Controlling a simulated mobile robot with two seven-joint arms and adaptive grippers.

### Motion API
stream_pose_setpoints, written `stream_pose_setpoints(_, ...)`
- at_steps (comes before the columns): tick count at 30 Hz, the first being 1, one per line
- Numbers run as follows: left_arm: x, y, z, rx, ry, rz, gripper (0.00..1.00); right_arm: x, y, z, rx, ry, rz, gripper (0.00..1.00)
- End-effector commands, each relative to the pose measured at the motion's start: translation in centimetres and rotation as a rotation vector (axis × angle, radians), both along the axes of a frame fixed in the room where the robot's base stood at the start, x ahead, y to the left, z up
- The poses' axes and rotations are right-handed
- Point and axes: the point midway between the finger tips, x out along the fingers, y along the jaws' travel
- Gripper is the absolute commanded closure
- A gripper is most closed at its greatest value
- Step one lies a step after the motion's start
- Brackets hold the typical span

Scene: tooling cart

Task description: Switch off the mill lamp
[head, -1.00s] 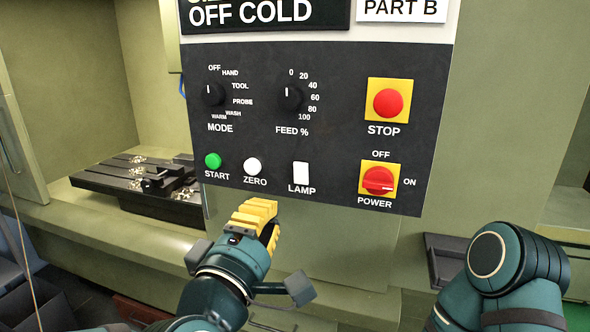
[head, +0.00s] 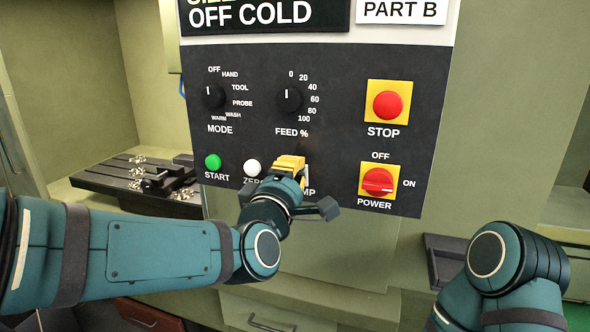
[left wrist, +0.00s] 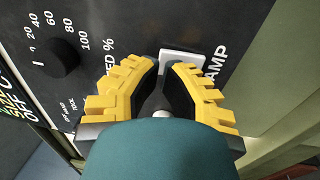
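The lamp switch is a white rocker on the dark control panel. In the head view only a sliver of it shows beside my left gripper (head: 291,163), which covers most of it and part of its label. In the left wrist view the white switch (left wrist: 184,58) shows just past the fingertips. The yellow fingers of my left gripper (left wrist: 164,65) stand apart with a gap between them and hold nothing. I cannot tell whether a fingertip touches the switch, or which way the rocker is set. My right gripper is out of view.
The panel (head: 330,145) also carries a white zero button (head: 252,168), green start button (head: 213,162), feed knob (head: 289,99), mode knob (head: 213,96), red stop button (head: 388,104) and red power switch (head: 378,181). My right arm is at lower right.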

Motion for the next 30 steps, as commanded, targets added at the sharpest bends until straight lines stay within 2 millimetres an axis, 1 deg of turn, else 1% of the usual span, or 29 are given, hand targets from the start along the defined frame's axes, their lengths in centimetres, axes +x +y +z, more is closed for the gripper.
stream_pose_setpoints(4, 0.6, -0.2, 0.0, 0.000, 0.000, 0.000, 1.00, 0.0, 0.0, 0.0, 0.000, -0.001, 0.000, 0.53)
stream_pose_setpoints(15, 0.7, -0.2, 0.2, 0.002, 0.006, 0.001, 1.00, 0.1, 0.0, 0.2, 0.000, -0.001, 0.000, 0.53)
stream_pose_setpoints(17, 0.9, -0.2, 0.4, 0.007, 0.020, 0.002, 1.00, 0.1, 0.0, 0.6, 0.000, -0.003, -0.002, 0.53)
stream_pose_setpoints(23, 1.7, -0.4, 1.1, 0.041, 0.130, 0.003, 1.00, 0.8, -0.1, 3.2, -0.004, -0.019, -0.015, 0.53)
stream_pose_setpoints(25, 1.7, -0.5, 0.6, 0.043, 0.127, 0.002, 1.00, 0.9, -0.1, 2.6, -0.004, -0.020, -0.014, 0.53)
stream_pose_setpoints(30, 1.7, -0.5, 0.4, 0.042, 0.126, 0.002, 1.00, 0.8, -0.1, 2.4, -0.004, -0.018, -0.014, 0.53)
